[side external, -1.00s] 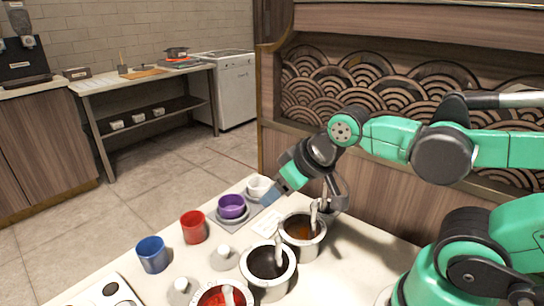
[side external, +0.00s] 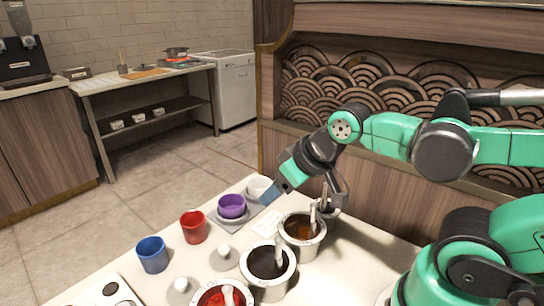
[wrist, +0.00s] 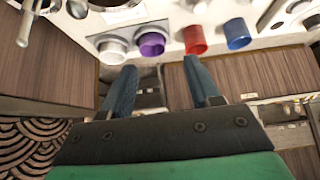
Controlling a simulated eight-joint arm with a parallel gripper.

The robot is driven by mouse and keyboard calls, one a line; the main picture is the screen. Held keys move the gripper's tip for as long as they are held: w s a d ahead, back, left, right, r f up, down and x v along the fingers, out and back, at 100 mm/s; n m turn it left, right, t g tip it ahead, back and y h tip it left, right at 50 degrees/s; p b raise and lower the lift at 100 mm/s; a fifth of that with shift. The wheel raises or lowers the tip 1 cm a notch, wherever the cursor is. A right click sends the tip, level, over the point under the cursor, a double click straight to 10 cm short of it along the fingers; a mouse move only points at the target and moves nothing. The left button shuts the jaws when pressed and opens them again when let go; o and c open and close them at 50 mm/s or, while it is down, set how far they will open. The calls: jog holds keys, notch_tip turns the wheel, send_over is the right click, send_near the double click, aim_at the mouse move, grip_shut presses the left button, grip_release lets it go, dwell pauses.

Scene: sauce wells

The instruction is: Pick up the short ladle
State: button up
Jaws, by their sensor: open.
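Several pots along the counter hold pale ladle handles: one (side external: 313,214) in the brown-sauce pot (side external: 302,254), one (side external: 279,252) in the dark-sauce pot (side external: 268,290) and one (side external: 228,295) in the red-sauce pot at the front. I cannot tell which ladle is the short one. A pale handle (wrist: 27,25) also shows blurred at the upper left of the wrist view. My gripper (side external: 268,193) is tilted over the far end of the counter, left of the brown-sauce pot and apart from the handles. In the wrist view its two blue fingers (wrist: 159,64) are spread and nothing is between them.
A purple cup (side external: 231,205) stands on a grey holder, with a white bowl (side external: 258,187) behind it. A red cup (side external: 193,227) and a blue cup (side external: 152,254) stand along the left edge. Grey lids with round knobs lie between the cups and pots.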

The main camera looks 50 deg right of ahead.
jog(key=s+d+r+g, duration=0.1)
jog(key=g, duration=0.1)
jog(key=s+d+r+g, duration=0.1)
jog(key=d+r+g, duration=0.1)
jog(key=g, duration=0.1)
jog(key=s+d+r+g, duration=0.1)
jog(key=s+g, duration=0.1)
jog(key=shift+d+r, duration=0.15)
jog(key=shift+r, duration=0.25)
send_over(312, 220)
jog(key=f, duration=0.5)
jog(key=shift+w+d, duration=0.2)
jog(key=shift+d, duration=0.15)
jog(key=shift+f, duration=3.3)
grip_shut()
